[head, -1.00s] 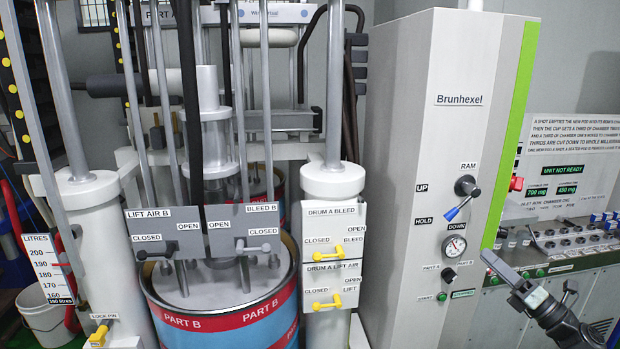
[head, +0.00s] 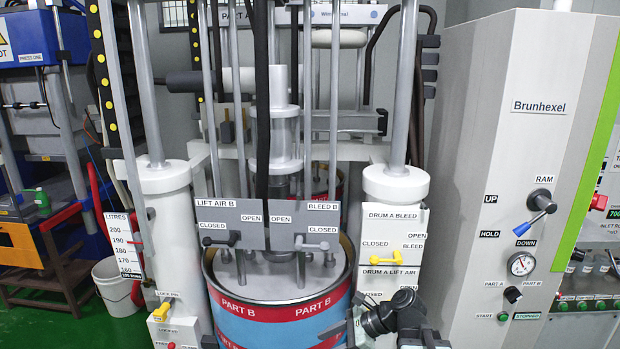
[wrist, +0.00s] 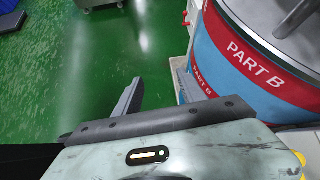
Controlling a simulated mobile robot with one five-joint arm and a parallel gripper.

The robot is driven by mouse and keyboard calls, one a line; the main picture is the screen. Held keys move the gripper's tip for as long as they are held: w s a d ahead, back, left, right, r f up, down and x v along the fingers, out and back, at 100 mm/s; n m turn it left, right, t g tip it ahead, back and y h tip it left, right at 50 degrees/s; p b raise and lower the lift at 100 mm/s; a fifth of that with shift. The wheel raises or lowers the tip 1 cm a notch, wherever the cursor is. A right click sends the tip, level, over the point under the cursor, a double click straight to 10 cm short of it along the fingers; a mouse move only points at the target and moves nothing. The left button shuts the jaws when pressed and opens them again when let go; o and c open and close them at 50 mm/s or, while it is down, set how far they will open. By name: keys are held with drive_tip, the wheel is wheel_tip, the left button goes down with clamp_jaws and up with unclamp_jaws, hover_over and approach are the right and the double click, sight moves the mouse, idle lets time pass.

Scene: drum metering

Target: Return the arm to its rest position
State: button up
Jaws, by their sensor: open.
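My gripper (wrist: 157,72) is open in the wrist view, with its two grey fingers apart. Green floor shows between them and nothing is held. The red and blue PART B drum (wrist: 235,60) is close on the right there. In the head view my arm shows low down, in front of the right-hand column and right of the PART B drum (head: 285,312). The fingers are hard to make out in that view.
The Brunhexel cabinet (head: 515,150) with its blue-tipped RAM lever (head: 535,222) stands at the right. A white bucket (head: 118,285) and a blue press (head: 40,190) are at the left. Green floor (wrist: 95,70) is clear beside the drum.

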wheel_tip(320, 180, down, 5)
drive_tip(key=s+n+g+h, duration=0.1)
drive_tip(key=s+n+h, duration=0.15)
drive_tip(key=n, duration=0.25)
drive_tip(key=d+f+n+h, duration=0.3)
drive_tip(key=d+n+h, duration=0.4)
drive_tip(key=d+n, duration=0.5)
drive_tip(key=shift+s+d+f+n+h, duration=0.15)
drive_tip(key=shift+s+f+n+h, duration=0.2)
drive_tip(key=shift+s+n, duration=0.15)
